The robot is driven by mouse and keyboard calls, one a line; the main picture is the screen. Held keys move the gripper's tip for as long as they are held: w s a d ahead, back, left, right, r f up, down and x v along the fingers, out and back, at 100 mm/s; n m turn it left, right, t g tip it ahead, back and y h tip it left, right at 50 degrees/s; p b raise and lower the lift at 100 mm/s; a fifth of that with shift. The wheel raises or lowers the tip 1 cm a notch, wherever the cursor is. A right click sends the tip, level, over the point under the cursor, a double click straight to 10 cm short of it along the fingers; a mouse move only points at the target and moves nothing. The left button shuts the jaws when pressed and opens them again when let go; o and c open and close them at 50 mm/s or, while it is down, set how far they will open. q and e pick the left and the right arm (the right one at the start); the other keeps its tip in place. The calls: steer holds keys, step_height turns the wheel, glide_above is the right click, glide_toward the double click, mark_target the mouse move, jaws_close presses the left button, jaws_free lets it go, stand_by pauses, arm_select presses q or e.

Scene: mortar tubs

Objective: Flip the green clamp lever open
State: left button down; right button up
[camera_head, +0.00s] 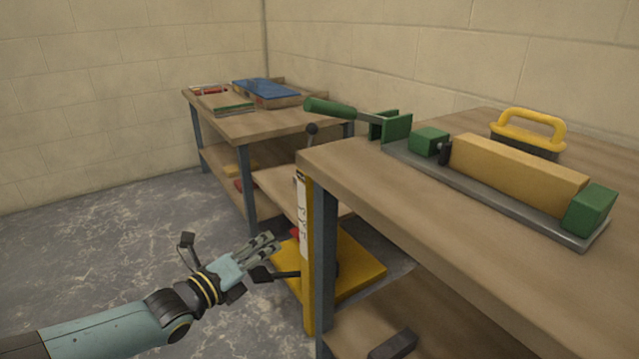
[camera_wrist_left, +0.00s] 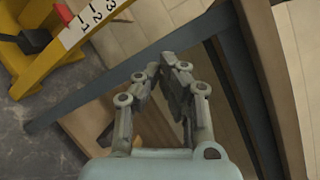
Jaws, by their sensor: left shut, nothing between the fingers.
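The green clamp lever (camera_head: 331,108) sticks out to the left from a green bracket (camera_head: 391,126) on the near workbench. It lies roughly level, its handle reaching past the bench edge. The clamp's grey base plate (camera_head: 490,190) carries a yellow-tan block (camera_head: 515,170) between green jaws (camera_head: 590,208). My left gripper (camera_head: 268,243) is low, below and left of the lever, and apart from it, beside the bench leg. Its fingers also show in the left wrist view (camera_wrist_left: 172,72); they are shut and empty. The lever does not show in the left wrist view. My right gripper is not in view.
A yellow-handled float (camera_head: 527,128) stands behind the block. A yellow post with a marked scale (camera_head: 306,240) and a yellow platform (camera_head: 350,265) stand beside the near bench's leg. A second bench (camera_head: 250,120) with a blue-topped box (camera_head: 266,90) stands behind. Floor at left is clear.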

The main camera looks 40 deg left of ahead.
mark_target(354, 115)
arm_select(q)
steer(key=w+d+r+m+t+h, duration=0.1)
steer(key=r+m+t+h, duration=0.1)
steer(key=r+m, duration=0.3)
steer(key=w+d+r+m+t+h+b, duration=0.1)
steer(key=d+r+m+t+h, duration=0.1)
steer(key=r+m, duration=0.4)
step_height(354, 115, up, 5)
steer(key=shift+w+r+t+h, duration=0.15)
steer(key=shift+w+t+h, duration=0.2)
steer(key=shift+t+h, duration=0.15)
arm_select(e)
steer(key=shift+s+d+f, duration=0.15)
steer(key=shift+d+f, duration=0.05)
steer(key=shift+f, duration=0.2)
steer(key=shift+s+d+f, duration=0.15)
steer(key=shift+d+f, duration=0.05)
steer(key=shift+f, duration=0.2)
arm_select(q)
steer(key=shift+w, duration=0.1)
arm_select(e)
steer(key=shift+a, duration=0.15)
